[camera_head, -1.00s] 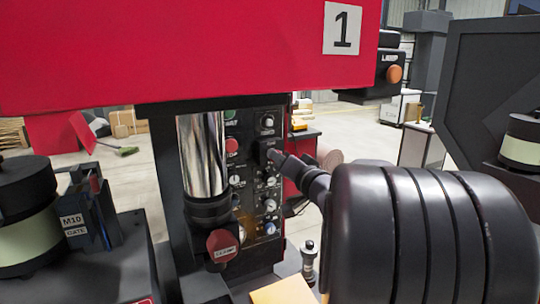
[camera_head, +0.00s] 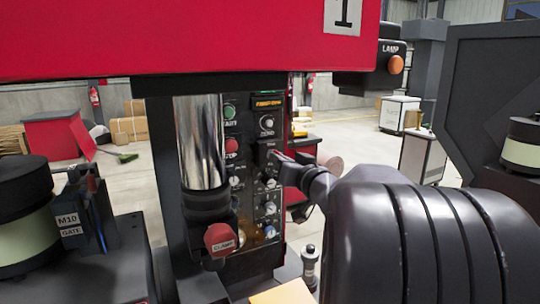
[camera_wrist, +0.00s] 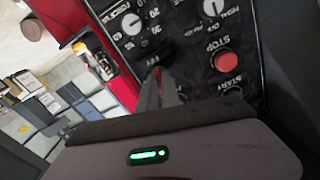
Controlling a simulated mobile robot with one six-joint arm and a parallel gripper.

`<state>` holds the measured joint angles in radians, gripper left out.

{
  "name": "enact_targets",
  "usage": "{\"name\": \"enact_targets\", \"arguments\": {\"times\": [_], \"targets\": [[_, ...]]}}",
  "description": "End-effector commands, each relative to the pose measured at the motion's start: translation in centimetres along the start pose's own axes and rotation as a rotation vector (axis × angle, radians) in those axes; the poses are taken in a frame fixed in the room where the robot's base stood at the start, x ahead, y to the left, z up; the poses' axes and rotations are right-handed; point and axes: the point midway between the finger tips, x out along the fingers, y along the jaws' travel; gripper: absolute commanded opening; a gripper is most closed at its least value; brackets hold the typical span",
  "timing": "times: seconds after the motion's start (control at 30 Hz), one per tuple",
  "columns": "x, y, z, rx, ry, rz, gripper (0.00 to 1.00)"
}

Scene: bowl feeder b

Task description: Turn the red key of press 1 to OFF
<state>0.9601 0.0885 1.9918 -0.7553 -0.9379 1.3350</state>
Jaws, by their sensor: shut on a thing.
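Press 1 carries a red head (camera_head: 200,40) with a sign reading 1 (camera_head: 343,12). Below it is a black control panel (camera_head: 262,190) with knobs and buttons. My gripper (camera_head: 275,157) reaches the panel from the right, level with the red stop button.
A red STOP button (camera_wrist: 227,62) and a dial (camera_wrist: 131,24) sit close to the fingers in the wrist view. A shiny column (camera_head: 198,140) and a red knob (camera_head: 221,240) stand left of the panel. An orange lamp button (camera_head: 396,64) is at upper right.

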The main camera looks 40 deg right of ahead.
Motion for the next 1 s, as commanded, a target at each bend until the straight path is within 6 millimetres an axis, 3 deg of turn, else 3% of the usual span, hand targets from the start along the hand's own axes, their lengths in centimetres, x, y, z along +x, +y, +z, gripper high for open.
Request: {"name": "enact_targets", "arguments": {"times": [0.43, 0.73, 0.8, 0.87, 1.0], "targets": [[0.00, 0.06, 0.15, -0.294, 0.001, 0.000, 0.00], [0.00, 0.02, -0.02, -0.331, 0.000, 0.000, 0.00], [0.00, 0.01, -0.02, -0.331, 0.000, 0.000, 0.19], [0.00, 0.01, -0.02, -0.330, 0.000, 0.000, 0.31], [0.00, 0.01, -0.01, -0.330, 0.000, 0.000, 0.33]]}}
